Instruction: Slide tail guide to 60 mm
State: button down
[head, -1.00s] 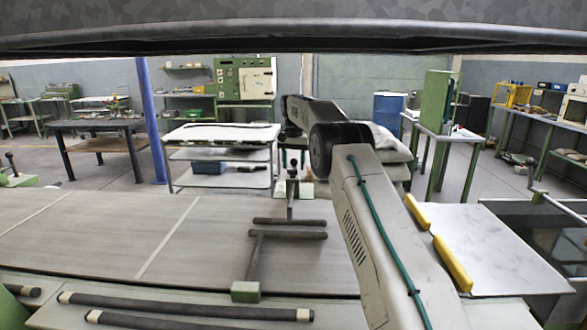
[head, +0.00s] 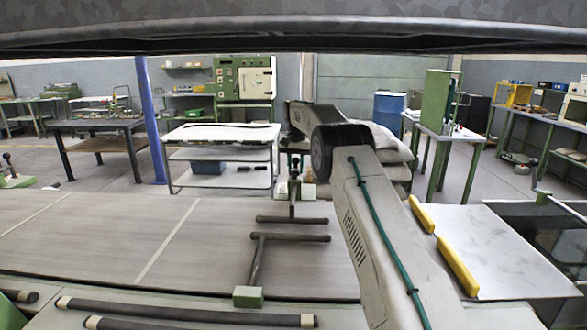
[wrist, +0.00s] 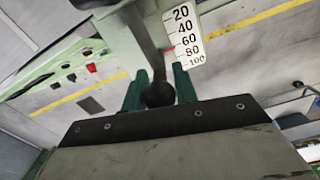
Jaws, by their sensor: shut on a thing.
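In the wrist view my gripper (wrist: 159,92) has its green fingers shut around a dark round knob (wrist: 158,95) on the end of a dark lever (wrist: 142,36). A white scale (wrist: 184,34) marked 20 to 100 stands just right of the lever. A red pointer (wrist: 169,49) lies at its left edge close to the 60 mark; its exact reading is unclear. In the head view two dark parallel guide bars, the far one (head: 291,219) and the near one (head: 290,238), sit above the belt. I cannot tell which is the tail guide. My arm hides my gripper there.
The near bar's rod runs to a green block (head: 248,297) at the belt's front edge. The grey belt (head: 95,240) is clear to the left. A pale plate (head: 487,245) with yellow edging lies right of my arm. Dark rods (head: 185,311) run along the front.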

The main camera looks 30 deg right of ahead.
jog(key=c, duration=1.1)
grip_release()
notch_tip(320, 180, up, 6)
jog(key=shift+r, duration=0.85)
jog(key=shift+s, duration=0.1)
